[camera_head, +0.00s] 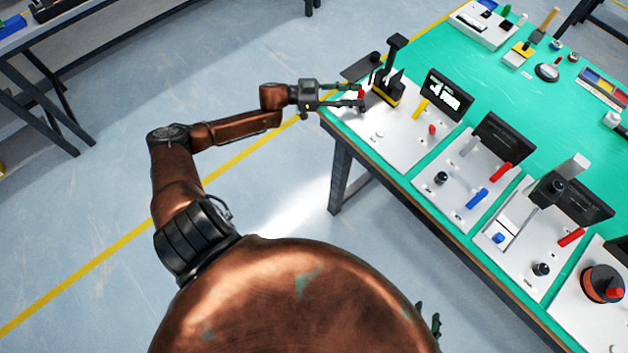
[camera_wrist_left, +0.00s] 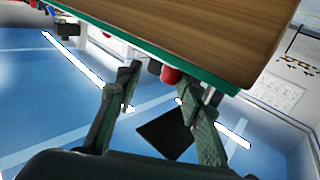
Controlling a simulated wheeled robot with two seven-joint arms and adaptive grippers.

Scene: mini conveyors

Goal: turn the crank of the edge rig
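The edge rig is a white board (camera_head: 398,137) at the table's near left corner, with a black and yellow clamp-like device (camera_head: 386,85) on it. A red crank knob (camera_head: 361,94) shows at the table edge; it also shows in the left wrist view (camera_wrist_left: 171,74), just under the table's edge. My left gripper (camera_head: 356,97) is at the corner, its fingers spread on either side of the knob. In the left wrist view the fingers (camera_wrist_left: 157,84) are apart, and I cannot tell whether they touch the knob. My right gripper (camera_head: 430,320) shows only partly, behind my body.
A dark plate (camera_head: 360,67) juts out beyond the corner; a black plate hangs below the edge in the wrist view (camera_wrist_left: 166,134). More white boards (camera_head: 462,190) with levers and screens line the green table (camera_head: 478,80). The floor left of the table is clear.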

